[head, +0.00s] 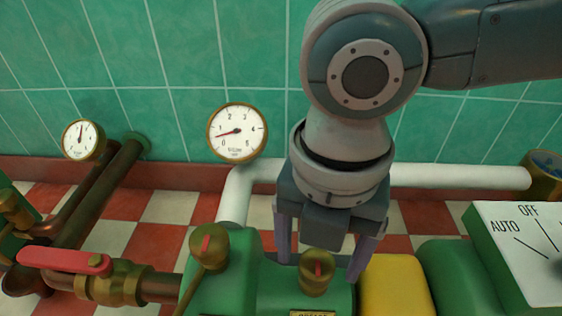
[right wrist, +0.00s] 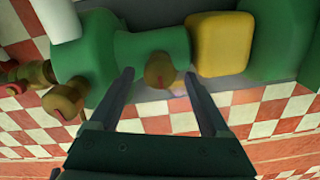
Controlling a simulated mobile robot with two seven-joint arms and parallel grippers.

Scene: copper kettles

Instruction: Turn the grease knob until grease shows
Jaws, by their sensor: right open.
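The brass grease knob (head: 318,272) with a red mark on its face sits on the green housing (head: 218,290), above a partly cut-off label plate. My right gripper (head: 319,270) is open, pointing down, with one finger on each side of this knob. In the right wrist view, the knob (right wrist: 160,70) lies between the two open fingertips (right wrist: 159,75), with gaps showing on both sides. Contact with the knob does not show. The base of the knob is partly hidden. My left gripper is out of view.
A second brass knob (head: 208,247) with a red mark stands left on the housing. A yellow block (head: 395,285) is close right of my fingers. Further off are a white pipe (head: 450,177), a red-handled valve (head: 65,261), two gauges and an AUTO/OFF switch panel (head: 520,245).

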